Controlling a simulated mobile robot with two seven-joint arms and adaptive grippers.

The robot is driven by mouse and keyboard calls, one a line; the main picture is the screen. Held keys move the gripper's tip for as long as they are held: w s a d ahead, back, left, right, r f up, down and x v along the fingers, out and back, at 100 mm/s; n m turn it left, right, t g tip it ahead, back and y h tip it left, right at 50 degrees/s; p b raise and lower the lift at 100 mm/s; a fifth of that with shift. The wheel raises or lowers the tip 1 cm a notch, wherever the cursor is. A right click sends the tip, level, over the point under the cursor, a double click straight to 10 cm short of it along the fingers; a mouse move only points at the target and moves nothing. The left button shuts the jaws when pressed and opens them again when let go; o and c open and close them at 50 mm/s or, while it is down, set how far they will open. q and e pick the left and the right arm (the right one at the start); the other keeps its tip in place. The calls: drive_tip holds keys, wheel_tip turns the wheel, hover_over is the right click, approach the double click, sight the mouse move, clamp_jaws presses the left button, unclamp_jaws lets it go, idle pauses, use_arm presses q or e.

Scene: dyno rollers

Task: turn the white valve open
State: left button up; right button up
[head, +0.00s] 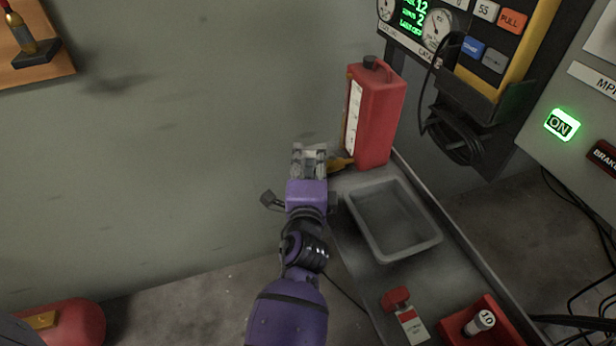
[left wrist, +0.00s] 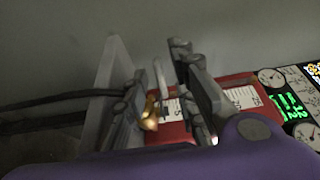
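My left gripper (head: 309,152) points away from me at the wall, to the left of the red jug. Its two fingers stand apart. In the left wrist view the left gripper (left wrist: 178,85) has a thin pale lever (left wrist: 161,78), which looks like the white valve's handle, between its spread fingers. A brass fitting (left wrist: 151,113) shows below the lever. I cannot tell whether a finger touches the lever. In the head view the fingers mostly hide the valve. My right gripper is in neither view.
A red jug (head: 375,115) stands just right of the gripper. A grey bin (head: 434,240) sits on the bench, with a red-capped container (head: 403,312) and a red box (head: 508,334) nearer. A control panel (head: 520,75) is at upper right. A shelf (head: 45,73) hangs upper left.

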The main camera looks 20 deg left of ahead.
use_arm(q)
drive_tip(key=v, duration=1)
